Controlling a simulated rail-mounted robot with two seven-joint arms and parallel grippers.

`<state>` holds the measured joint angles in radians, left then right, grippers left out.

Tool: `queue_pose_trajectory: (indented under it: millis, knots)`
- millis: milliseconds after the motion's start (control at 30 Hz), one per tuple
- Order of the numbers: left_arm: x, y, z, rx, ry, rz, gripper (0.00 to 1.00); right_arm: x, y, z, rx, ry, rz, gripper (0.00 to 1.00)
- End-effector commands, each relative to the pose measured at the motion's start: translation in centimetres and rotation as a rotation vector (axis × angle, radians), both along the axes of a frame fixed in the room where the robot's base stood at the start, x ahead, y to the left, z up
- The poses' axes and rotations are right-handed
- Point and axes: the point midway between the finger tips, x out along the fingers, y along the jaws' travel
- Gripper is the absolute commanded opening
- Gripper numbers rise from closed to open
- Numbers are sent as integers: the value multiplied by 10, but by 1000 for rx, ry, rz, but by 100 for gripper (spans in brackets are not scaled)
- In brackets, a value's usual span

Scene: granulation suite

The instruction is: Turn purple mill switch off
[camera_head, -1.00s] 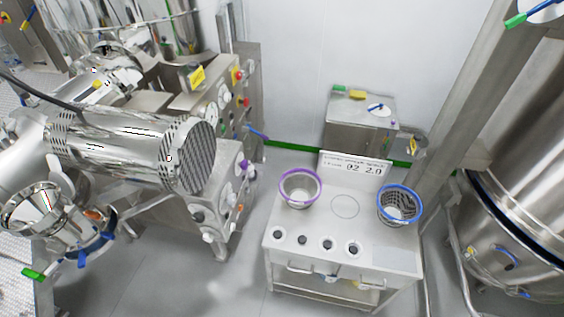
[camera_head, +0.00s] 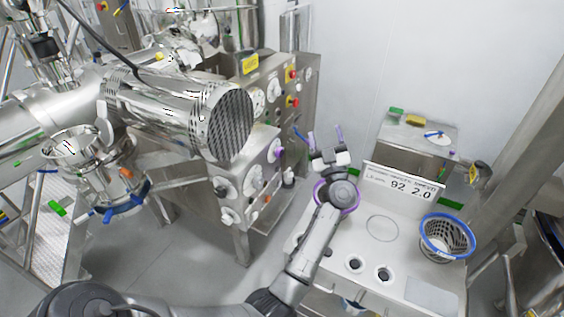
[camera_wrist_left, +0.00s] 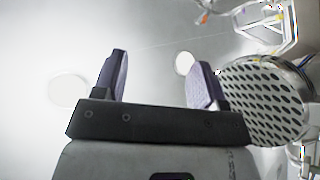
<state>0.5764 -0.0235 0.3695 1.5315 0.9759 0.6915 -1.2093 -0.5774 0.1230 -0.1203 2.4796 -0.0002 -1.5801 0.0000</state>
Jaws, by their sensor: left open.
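A purple knob (camera_head: 279,153) shows on the right side of the steel mill control panel (camera_head: 262,145) in the head view. It is small there, and I cannot tell its on or off position. My left gripper (camera_head: 325,137) is open and empty, to the right of the panel and apart from the purple knob. Its two purple-grey fingers point up in the picture. In the left wrist view the open fingers (camera_wrist_left: 158,78) have nothing between them, and the knob cannot be made out. My right gripper is not in view.
A perforated steel cylinder end (camera_head: 228,122) juts out left of the panel. Red knobs (camera_head: 292,102) and white dials (camera_head: 253,172) sit on the panel.

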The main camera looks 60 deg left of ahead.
Motion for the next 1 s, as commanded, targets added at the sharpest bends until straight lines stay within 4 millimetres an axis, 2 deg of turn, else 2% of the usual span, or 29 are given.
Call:
queue_pose_trajectory:
  millis: [33, 100, 200, 400, 500, 633, 733, 1000]
  knots:
    - [-1, 15, -8, -95, -41, 107, 66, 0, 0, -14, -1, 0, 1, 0]
    - [-4, 31, -17, -235, -67, 248, 66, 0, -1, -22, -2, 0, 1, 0]
    - [-7, 41, -33, -437, -70, 412, 66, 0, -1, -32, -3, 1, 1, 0]
    - [-7, 35, -60, -772, 0, 611, 66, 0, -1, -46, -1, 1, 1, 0]
    - [-5, 27, -67, -880, 39, 659, 66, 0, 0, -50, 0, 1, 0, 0]
    - [-5, 22, -72, -960, 71, 691, 66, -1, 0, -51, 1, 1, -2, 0]
    - [-7, 26, -75, -983, 83, 702, 66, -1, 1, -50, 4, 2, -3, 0]
    - [-24, 64, -90, -982, 83, 706, 66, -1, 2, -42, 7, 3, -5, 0]
